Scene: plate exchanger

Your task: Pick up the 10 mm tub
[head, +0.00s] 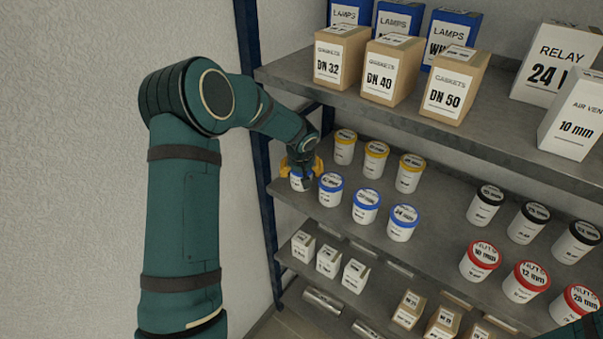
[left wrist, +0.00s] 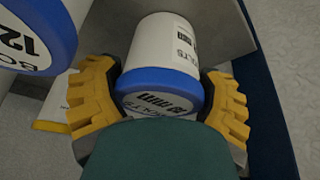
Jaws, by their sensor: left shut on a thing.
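My left gripper (head: 302,168) is at the left end of the middle shelf, with its yellow fingers shut on a blue-lidded white tub (head: 298,183). In the left wrist view the fingers (left wrist: 160,88) press on both sides of this tub (left wrist: 165,45), around its blue lid. Its label reads upside down as bolts, with a size in mm that looks like 10. Whether its base touches the shelf, I cannot tell. A red-lidded tub marked nuts 10 mm (head: 480,262) stands farther right on the shelf. My right gripper is not in view.
A blue-lidded tub (head: 330,189), marked 12 in the left wrist view (left wrist: 38,35), stands close beside the held one. Yellow-lidded tubs (head: 345,148) stand behind. The upper shelf (head: 400,112) overhangs, and a dark blue post (head: 262,180) stands at the left.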

